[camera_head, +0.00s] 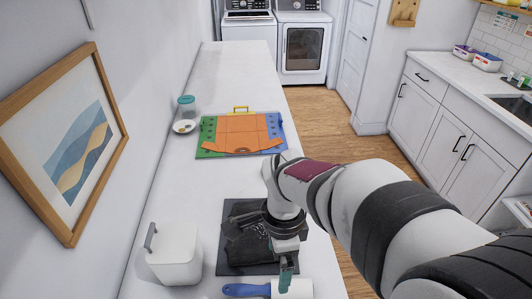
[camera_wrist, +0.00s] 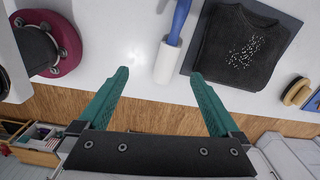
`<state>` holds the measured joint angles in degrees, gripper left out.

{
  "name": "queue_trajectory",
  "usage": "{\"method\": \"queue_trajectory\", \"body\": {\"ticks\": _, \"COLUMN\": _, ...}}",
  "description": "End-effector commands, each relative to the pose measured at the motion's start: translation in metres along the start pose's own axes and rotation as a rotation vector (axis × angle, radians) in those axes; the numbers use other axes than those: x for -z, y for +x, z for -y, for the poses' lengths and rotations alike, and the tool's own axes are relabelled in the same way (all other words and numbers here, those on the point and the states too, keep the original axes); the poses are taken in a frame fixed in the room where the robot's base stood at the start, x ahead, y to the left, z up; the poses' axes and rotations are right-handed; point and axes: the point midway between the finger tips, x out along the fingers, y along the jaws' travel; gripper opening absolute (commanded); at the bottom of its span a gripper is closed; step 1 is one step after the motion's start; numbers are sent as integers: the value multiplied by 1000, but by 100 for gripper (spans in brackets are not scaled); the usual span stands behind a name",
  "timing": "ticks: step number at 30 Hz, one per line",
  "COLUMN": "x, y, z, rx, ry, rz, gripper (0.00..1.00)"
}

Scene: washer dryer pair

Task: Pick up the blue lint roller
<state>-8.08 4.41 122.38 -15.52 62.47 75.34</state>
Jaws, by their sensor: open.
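The blue lint roller has a blue handle (camera_head: 246,290) and a white roll, and it lies flat on the white counter at the bottom of the head view. In the wrist view its handle (camera_wrist: 180,20) points to the top and its white roll (camera_wrist: 168,63) lies nearest the counter edge. My gripper (camera_wrist: 160,73) has teal fingers, spread apart and empty. The white roll shows between the two fingertips in the wrist view, with no visible contact. In the head view my gripper (camera_head: 286,272) is over the white roll and hides part of it.
A dark folded shirt (camera_wrist: 238,45) lies on a dark grey mat (camera_wrist: 194,56) beside the roller. A white lidded container (camera_head: 175,256) stands to the left. A colored folding board (camera_head: 240,134) lies farther back. The counter's edge drops to a wooden floor (camera_wrist: 160,110).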

Motion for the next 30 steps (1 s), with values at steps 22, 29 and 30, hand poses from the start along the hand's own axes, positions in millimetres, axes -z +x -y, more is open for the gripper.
{"method": "queue_trajectory", "body": {"ticks": 22, "x": 0, "y": 150, "z": 25, "rx": -1, "ry": 177, "rz": -20, "gripper": 99}}
{"method": "queue_trajectory", "body": {"ticks": 29, "x": 0, "y": 174, "z": 26, "rx": 5, "ry": 177, "rz": -19, "gripper": 99}}
{"method": "queue_trajectory", "body": {"ticks": 30, "x": 0, "y": 174, "z": 26, "rx": 5, "ry": 176, "rz": -18, "gripper": 99}}
